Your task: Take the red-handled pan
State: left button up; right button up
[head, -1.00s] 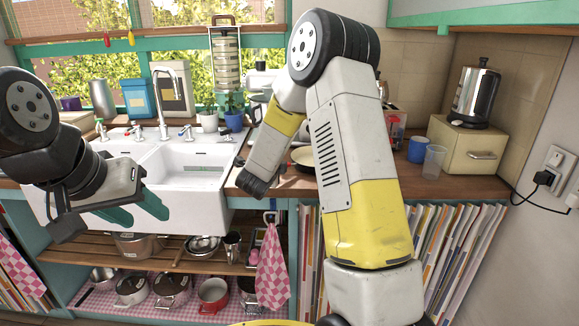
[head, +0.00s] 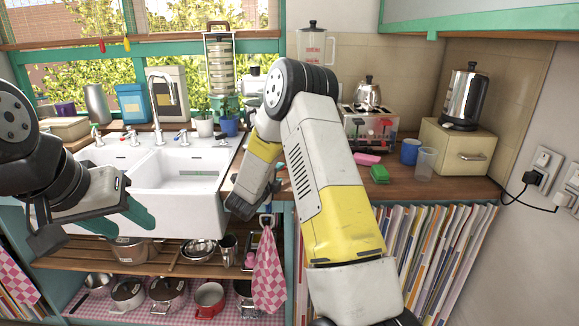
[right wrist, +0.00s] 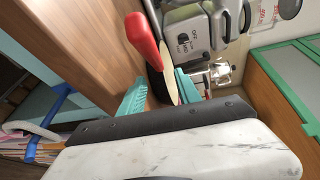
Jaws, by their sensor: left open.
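The red-handled pan (right wrist: 142,42) shows in the right wrist view: a thick red handle leads down to a narrow strip of pale pan surface. In the head view my right arm hides the pan. My right gripper (right wrist: 160,92) has its two teal fingers apart, one on each side of the line of the handle; whether they touch it I cannot tell. In the head view the right gripper's dark body is at the counter's front edge and its fingertips are mostly hidden. My left gripper (head: 130,212) is open and empty in front of the white sink.
The white sink (head: 180,190) is at left. Several pots, including a red pot (head: 209,297), stand on the shelf below.

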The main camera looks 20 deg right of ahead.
aim_at(282, 170)
jog(key=x, duration=0.4)
jog(key=shift+w, duration=0.2)
grip_shut()
jog(key=shift+r, duration=0.15)
dwell(1.0)
